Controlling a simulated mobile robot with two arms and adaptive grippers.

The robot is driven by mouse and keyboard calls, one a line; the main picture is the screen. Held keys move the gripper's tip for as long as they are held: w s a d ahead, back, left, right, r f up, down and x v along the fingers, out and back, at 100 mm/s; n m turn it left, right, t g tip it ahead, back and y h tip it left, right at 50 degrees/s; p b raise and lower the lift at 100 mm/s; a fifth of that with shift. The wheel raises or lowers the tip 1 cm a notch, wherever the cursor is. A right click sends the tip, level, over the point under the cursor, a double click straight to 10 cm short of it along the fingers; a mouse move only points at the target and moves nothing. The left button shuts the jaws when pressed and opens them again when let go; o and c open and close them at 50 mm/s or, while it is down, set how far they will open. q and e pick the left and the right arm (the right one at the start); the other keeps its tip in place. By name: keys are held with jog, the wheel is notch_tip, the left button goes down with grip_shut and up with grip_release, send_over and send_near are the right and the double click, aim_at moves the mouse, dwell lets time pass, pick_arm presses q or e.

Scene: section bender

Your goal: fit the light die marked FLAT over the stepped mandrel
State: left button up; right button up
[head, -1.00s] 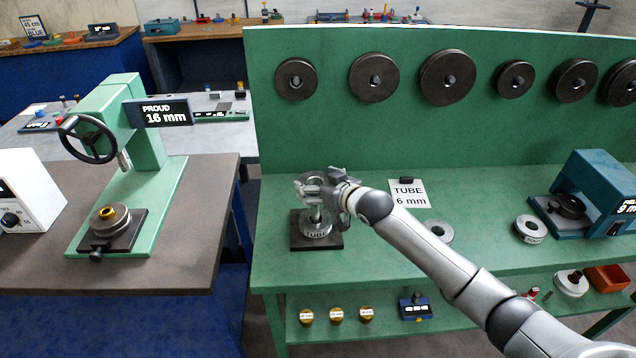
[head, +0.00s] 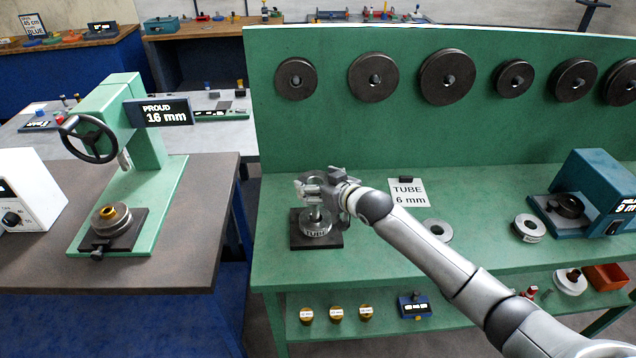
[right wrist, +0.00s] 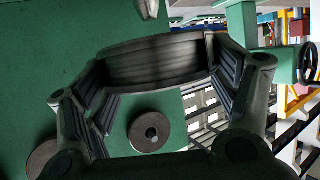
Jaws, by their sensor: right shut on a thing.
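My right gripper (head: 320,190) is shut on a grey ring-shaped die (head: 313,178), held above the stepped mandrel (head: 316,214). In the right wrist view its fingers grip the ring (right wrist: 155,62) from both sides. No marking can be read on the held die. The mandrel's post stands up from a black base plate (head: 330,243). A light die marked TUBE (head: 316,231) sits low around the post. The held die looks apart from the TUBE die; whether the post tip is inside its hole I cannot tell. My left gripper is not in view.
A grey ring (head: 438,230) lies partly behind my arm, and a labelled light ring (head: 530,229) lies farther right. A blue gauge (head: 597,190) stands at the right. A TUBE 6 mm card (head: 409,193) lies behind my arm. A green press (head: 138,150) stands on the left table.

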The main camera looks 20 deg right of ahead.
aim_at(317, 212)
jog(key=shift+r, duration=0.15)
dwell(0.4)
jog(key=shift+f+b, duration=3.2)
jog(key=shift+f, duration=2.15)
jog(key=o, duration=1.3)
jog(key=shift+c, duration=0.2)
jog(key=shift+f, duration=0.15)
jog(key=v, duration=1.2)
